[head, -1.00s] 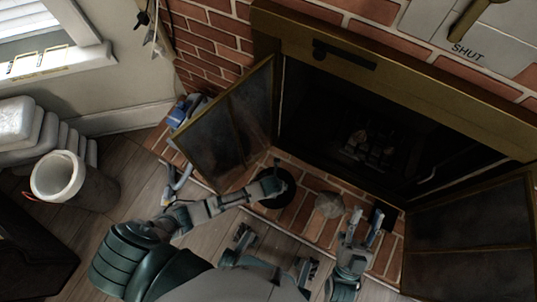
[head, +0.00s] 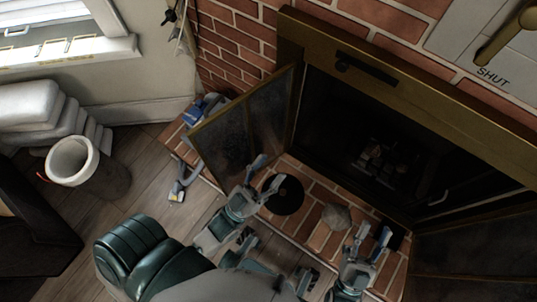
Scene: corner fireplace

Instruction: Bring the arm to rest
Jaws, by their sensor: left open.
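My left arm comes in low from the left. Its gripper (head: 263,172) is open and empty, with its fingers apart beside a black round disc (head: 285,195) on the brick hearth. My right gripper (head: 369,236) is at the lower right over the hearth, its fingers pointing up the picture. A small blue and white piece (head: 383,242) shows at its right finger; I cannot tell whether it is held.
The fireplace doors (head: 240,125) stand open around a dark firebox (head: 370,150). A rounded stone-like lump (head: 336,217) sits on the hearth. A grey-and-blue tool (head: 183,182) lies on the floor at left, near a bucket (head: 72,160). The floor between is clear.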

